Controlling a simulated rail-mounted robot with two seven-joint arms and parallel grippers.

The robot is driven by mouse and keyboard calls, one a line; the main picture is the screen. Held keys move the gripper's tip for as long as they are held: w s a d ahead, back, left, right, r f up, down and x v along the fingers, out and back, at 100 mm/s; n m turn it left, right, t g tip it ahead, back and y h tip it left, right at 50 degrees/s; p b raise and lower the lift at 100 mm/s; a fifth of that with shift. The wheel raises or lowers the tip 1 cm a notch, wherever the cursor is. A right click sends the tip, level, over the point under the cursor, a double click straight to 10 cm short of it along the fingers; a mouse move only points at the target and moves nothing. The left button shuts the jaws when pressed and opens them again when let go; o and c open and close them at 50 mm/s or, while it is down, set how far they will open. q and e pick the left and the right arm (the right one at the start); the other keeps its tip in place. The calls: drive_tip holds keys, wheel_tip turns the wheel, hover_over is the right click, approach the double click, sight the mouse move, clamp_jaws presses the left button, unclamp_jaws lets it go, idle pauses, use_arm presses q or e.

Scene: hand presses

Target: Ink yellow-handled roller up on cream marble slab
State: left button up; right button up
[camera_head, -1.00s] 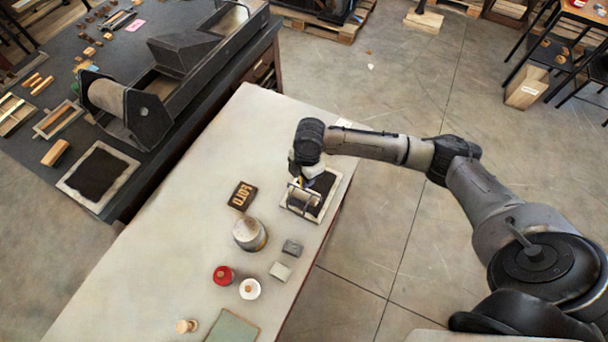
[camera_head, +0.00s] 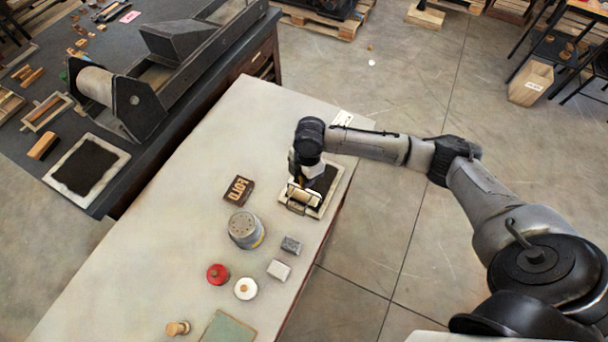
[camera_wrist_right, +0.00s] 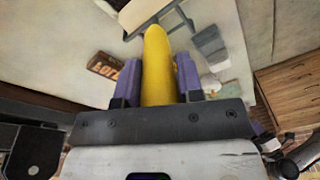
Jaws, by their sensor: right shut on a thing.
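My right gripper (camera_head: 306,172) is shut on the yellow handle (camera_wrist_right: 157,70) of the roller, between its two purple fingers (camera_wrist_right: 130,82). The roller (camera_head: 303,196) shows at the lower end of the cream marble slab (camera_head: 337,192), over or on it; I cannot tell whether it touches. A dark ink patch (camera_head: 324,180) covers the slab's middle, partly hidden by the gripper and roller. My left gripper is not in view.
A lettered block (camera_head: 238,190), a grey tin (camera_head: 245,229), red (camera_head: 218,274) and white (camera_head: 246,288) round pots and two small blocks (camera_head: 290,245) (camera_head: 279,269) stand nearby on the pale table (camera_head: 160,255). A press (camera_head: 135,100) is on the dark bench.

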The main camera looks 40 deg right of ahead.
idle(0.4)
drive_tip(key=shift+f, duration=0.35)
idle(0.6)
